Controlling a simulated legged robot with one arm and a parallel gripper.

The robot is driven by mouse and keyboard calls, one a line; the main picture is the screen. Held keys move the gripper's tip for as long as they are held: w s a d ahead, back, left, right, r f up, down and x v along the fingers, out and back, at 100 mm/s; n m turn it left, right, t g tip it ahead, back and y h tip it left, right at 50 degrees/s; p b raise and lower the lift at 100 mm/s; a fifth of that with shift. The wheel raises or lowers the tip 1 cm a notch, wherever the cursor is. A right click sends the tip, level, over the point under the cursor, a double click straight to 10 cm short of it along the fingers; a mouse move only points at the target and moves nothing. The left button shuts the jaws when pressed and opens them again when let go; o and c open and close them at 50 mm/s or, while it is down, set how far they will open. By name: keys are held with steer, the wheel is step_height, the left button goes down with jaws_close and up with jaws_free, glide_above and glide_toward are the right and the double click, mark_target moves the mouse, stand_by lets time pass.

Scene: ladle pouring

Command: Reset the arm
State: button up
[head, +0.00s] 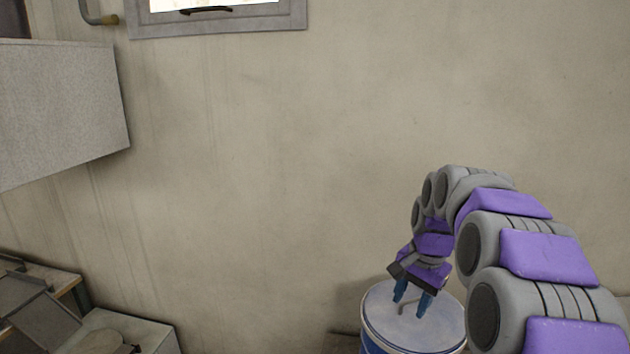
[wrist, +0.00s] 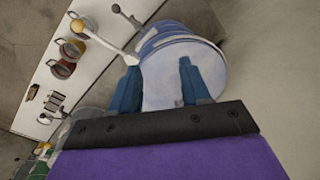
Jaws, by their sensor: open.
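My gripper (head: 412,298) is at the lower right of the head view, pointing down with its two blue fingers apart. It is just above the pale top of a blue-and-white drum-like container (head: 378,318). In the wrist view my gripper (wrist: 158,66) is open, and the container (wrist: 208,62) shows between and beyond its fingers. Nothing is seen held between them. A white rod with a yellow rounded end (wrist: 104,42), perhaps a ladle, reaches close to the left finger; I cannot tell whether they touch.
The bare wall (head: 260,170) fills the middle.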

steer(key=s+a+f+n+g+b, duration=0.1)
steer(key=s+f, duration=0.4)
steer(key=s, duration=0.7)
steer(key=s+a+f+n+b, duration=0.3)
steer(key=s+f+n, duration=0.2)
steer(key=s, duration=0.7)
steer(key=s+a+f+n+g+h+b, duration=0.1)
steer(key=s+f, duration=0.5)
steer(key=s, duration=0.7)
steer(key=shift+a+n+g+b, duration=0.3)
steer(key=shift+a+n+b, duration=0.2)
steer(key=shift+n+b, duration=0.5)
steer(key=shift+d, duration=0.15)
